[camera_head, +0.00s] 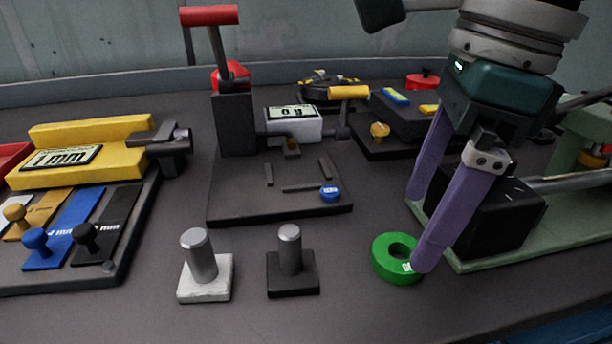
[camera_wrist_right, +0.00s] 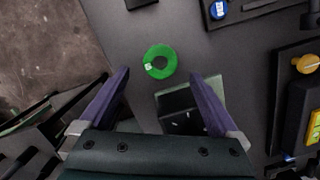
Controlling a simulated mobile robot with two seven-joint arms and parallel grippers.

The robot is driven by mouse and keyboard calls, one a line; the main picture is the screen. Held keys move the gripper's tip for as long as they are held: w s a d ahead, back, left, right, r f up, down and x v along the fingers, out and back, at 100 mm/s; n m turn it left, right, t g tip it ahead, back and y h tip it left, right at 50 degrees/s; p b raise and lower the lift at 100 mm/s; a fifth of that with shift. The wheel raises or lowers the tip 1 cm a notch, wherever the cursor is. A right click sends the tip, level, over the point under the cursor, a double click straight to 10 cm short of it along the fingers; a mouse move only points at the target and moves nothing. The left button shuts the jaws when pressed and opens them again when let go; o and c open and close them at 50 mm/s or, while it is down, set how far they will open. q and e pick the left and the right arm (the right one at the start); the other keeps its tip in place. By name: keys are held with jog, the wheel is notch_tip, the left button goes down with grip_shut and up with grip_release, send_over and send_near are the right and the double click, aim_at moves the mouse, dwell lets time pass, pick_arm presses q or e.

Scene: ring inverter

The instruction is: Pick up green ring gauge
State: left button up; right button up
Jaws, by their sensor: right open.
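The green ring gauge (camera_head: 389,256) lies flat on the dark table at the front right, with a small white label on it. It also shows in the right wrist view (camera_wrist_right: 160,62), ahead of the fingertips and between their lines. My right gripper (camera_head: 417,228) has two purple fingers, spread open and empty. In the head view one fingertip overlaps the ring's right edge; I cannot tell whether it touches. In the right wrist view (camera_wrist_right: 158,74) the fingers are wide apart with nothing between their tips but the ring beyond. My left gripper is not in view.
A silver post on a white base (camera_head: 205,276) and one on a black base (camera_head: 292,273) stand left of the ring. A black press fixture (camera_head: 235,205) stands behind them. A green-based machine (camera_head: 480,255) is close on the right. A yellow gauge block (camera_head: 120,130) is at left.

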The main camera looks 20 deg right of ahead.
aim_at(407, 239)
jog(key=f, duration=0.4)
jog(key=shift+w+a+f, duration=0.25)
jog(key=shift+a+f, duration=0.05)
jog(key=shift+c, duration=0.4)
grip_shut()
